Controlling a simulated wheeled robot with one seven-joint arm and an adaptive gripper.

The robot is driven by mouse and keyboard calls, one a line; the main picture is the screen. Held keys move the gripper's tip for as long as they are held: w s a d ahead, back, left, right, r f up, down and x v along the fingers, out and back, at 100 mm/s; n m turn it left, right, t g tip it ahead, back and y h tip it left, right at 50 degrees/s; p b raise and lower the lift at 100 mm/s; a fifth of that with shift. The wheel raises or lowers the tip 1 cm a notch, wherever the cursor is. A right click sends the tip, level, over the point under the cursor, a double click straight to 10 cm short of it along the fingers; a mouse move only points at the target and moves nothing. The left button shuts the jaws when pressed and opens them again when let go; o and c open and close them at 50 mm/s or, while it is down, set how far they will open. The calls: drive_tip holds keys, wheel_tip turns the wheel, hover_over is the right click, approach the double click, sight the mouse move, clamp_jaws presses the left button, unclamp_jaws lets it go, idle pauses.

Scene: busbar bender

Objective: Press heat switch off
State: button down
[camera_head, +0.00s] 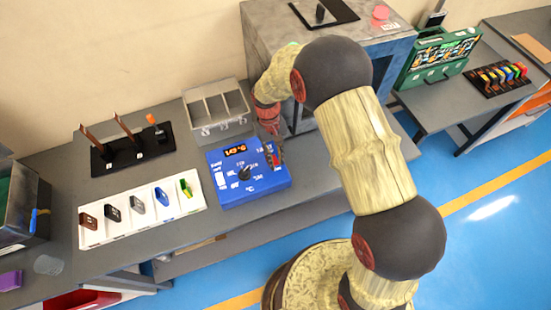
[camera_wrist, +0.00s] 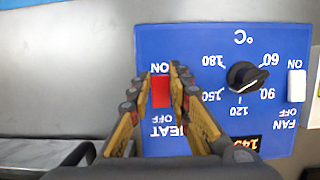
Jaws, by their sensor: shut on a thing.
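The blue control panel (camera_head: 228,190) sits on the bench in the head view and fills much of the wrist view (camera_wrist: 200,50), where it appears upside down. Its red heat switch (camera_wrist: 160,92) lies between the ON and OFF marks, above the HEAT label. My gripper (camera_wrist: 166,78) has its two fingers on either side of the red switch and is shut on it. In the head view my gripper (camera_head: 276,160) is over the panel's right side. The fingers partly cover the HEAT lettering, and I cannot tell how the switch is tilted.
A black dial (camera_wrist: 245,76) and a white fan switch (camera_wrist: 297,86) sit beside my gripper on the panel. A lit display (camera_head: 235,150) is on the panel. A grey divided bin (camera_head: 218,108) stands behind. A white rack (camera_head: 140,214) of coloured clips lies to the left.

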drive_tip(key=c, duration=1.6)
unclamp_jaws()
drive_tip(key=shift+c, duration=0.2)
drive_tip(key=shift+r, duration=0.1)
drive_tip(key=v, duration=1.1)
drive_tip(key=shift+w+r, duration=0.2)
drive_tip(key=shift+r, duration=0.2)
